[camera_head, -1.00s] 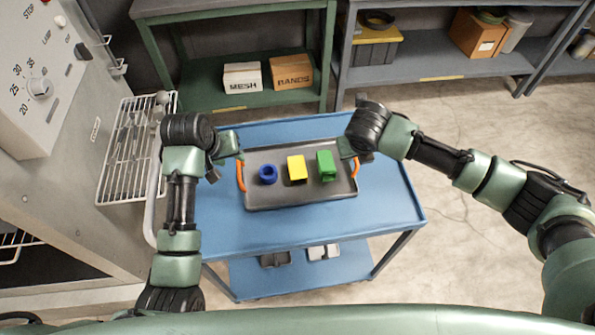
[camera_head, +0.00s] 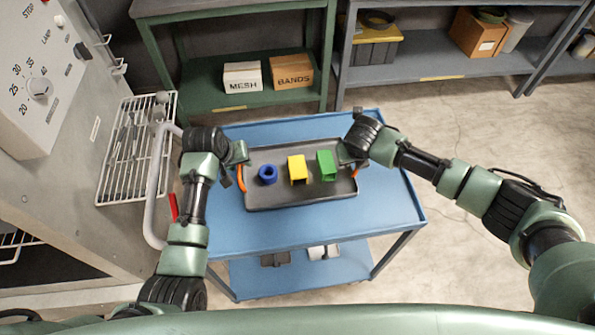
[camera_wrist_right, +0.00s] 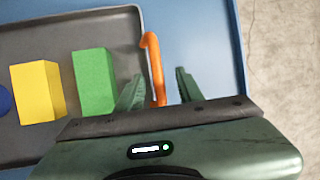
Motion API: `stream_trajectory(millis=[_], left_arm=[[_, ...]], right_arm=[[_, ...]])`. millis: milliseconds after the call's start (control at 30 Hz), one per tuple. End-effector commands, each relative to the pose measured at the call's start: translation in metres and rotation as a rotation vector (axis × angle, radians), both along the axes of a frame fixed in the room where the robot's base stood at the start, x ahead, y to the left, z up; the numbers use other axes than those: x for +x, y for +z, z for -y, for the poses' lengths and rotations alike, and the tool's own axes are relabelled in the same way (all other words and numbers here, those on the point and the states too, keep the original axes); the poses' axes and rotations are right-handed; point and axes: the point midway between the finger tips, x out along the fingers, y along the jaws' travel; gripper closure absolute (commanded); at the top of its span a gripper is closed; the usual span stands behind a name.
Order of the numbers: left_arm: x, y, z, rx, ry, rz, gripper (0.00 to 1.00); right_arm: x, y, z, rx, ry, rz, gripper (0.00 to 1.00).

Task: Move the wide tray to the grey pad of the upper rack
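The wide tray (camera_head: 290,198) is dark grey with orange handles at its left and right ends. It lies flat on the blue cart and carries a blue ring (camera_head: 268,174), a yellow block (camera_head: 298,169) and a green block (camera_head: 326,165). My left gripper (camera_head: 241,164) is at the left handle (camera_head: 240,179); its finger gap is unclear. My right gripper (camera_wrist_right: 158,92) is open in the right wrist view, with one finger on each side of the right handle (camera_wrist_right: 152,60) and gaps beside it. I cannot make out a grey pad.
The blue cart (camera_head: 390,205) has free top around the tray. A control cabinet (camera_head: 50,190) with a wire rack (camera_head: 112,190) and a curved bar stands close at left. Behind are a green shelf (camera_head: 200,98) with two boxes and a grey shelf unit (camera_head: 420,70). Floor is clear at right.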

Motion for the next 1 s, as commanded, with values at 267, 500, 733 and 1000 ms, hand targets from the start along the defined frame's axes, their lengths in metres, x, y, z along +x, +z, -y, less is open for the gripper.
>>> stream_trajectory(millis=[267, 500, 733, 1000], left_arm=[[0.0005, -0.0003, 0.0003, -0.001, 0.0, 0.001, 0.66], [0.0004, -0.0002, 0.0003, -0.001, 0.0, 0.0, 1.0], [0.0003, -0.0001, 0.0003, -0.001, 0.0, 0.0, 1.0], [0.0002, -0.0002, 0.0003, -0.001, 0.0, 0.0, 1.0]], right_arm=[[0.0, -0.0009, 0.0, 0.0, 0.0, 0.0, 0.66], [0.0, -0.0007, 0.0001, 0.0, 0.0, -0.001, 1.0], [0.0, -0.0007, 0.0004, 0.0, 0.0, -0.001, 1.0], [0.0, -0.0006, 0.0006, -0.001, -0.001, -0.001, 1.0]])
